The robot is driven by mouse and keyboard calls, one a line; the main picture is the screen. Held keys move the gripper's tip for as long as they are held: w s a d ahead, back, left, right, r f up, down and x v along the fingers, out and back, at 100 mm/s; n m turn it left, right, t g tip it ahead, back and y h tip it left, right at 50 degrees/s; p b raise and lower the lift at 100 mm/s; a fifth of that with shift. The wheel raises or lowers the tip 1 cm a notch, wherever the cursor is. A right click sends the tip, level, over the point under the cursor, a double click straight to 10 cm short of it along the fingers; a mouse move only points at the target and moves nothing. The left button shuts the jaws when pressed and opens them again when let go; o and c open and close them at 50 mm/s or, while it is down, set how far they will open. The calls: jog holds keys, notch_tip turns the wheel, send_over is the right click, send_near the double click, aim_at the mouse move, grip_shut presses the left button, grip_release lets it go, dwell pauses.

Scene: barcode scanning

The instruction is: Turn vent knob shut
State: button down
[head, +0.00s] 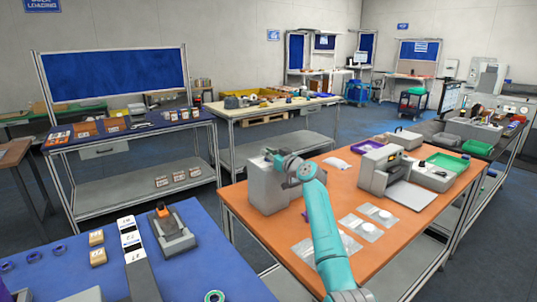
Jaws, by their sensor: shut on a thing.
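A grey box-shaped unit (263,192) stands at the left end of the orange-topped table (262,226). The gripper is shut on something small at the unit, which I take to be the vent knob. The knob itself is hidden behind the gripper and wrist, so its angle cannot be told.
On the orange table are clear packets with white discs (365,229), a grey machine (380,168) with an open front, a white pouch (337,163) and a green tray (446,162). A blue table (205,270) with a scanner stand (173,233) is at the lower left.

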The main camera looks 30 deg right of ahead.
jog(key=shift+f, duration=0.15)
jog(key=c, duration=1.2)
grip_release()
jog(key=shift+s, duration=0.1)
jog(key=s, duration=1.1)
jog(key=shift+s+d, duration=0.3)
jog(key=shift+s, duration=0.1)
